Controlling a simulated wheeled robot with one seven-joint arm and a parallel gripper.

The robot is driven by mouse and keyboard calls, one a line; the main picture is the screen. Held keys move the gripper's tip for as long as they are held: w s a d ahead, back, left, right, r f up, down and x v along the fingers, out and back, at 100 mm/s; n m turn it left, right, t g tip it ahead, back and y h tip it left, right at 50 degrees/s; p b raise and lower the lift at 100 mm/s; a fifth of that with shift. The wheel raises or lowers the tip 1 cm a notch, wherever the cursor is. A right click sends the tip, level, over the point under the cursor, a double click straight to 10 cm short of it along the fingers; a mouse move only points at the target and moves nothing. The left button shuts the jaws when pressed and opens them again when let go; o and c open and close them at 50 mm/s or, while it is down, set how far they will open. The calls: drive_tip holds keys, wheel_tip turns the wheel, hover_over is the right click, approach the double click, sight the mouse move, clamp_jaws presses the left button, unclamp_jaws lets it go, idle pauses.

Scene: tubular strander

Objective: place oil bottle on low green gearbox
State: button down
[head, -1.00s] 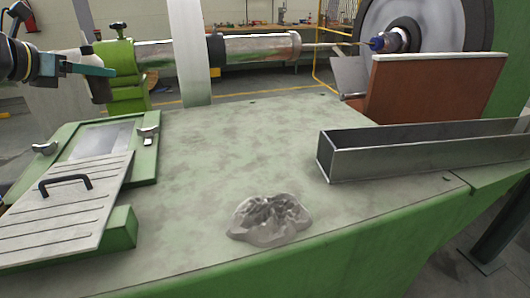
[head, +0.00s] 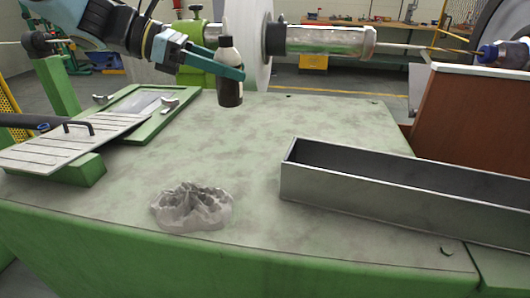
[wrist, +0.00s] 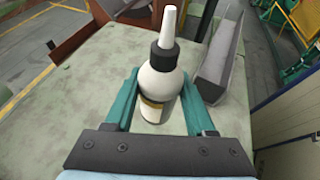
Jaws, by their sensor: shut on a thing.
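The oil bottle (head: 229,92) is dark in the lower part, with a black collar and a white nozzle. It stands upright between the teal fingers of my gripper (head: 232,69). In the wrist view, my gripper (wrist: 160,88) is shut on the body of the bottle (wrist: 162,78), which looks white with a label there. The low green gearbox (head: 250,140) appears to be the wide green housing with a worn flat top that fills the foreground. The bottle is held in the air over its far part; the exact height cannot be told.
A long grey metal trough (head: 370,195) lies on the right of the top. A crumpled grey rag (head: 192,208) lies near the front edge. A slatted panel with a black handle (head: 75,135) is at the left. A metal shaft (head: 320,40) runs behind. The middle top is clear.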

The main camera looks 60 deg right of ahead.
sight(241, 100)
drive_tip(key=shift+s+a+f, duration=0.1)
drive_tip(key=shift+s, duration=0.2)
drive_tip(key=f, duration=0.5)
drive_tip(key=shift+s+f+p, duration=0.1)
drive_tip(key=shift+s+p, duration=0.1)
drive_tip(key=shift+p, duration=0.1)
drive_tip(key=shift+f, duration=2.3)
drive_tip(key=shift+w+f, duration=0.1)
drive_tip(key=shift+c, duration=1.2)
unclamp_jaws()
drive_tip(key=b+v, duration=0.1)
drive_tip(key=v, duration=1.1)
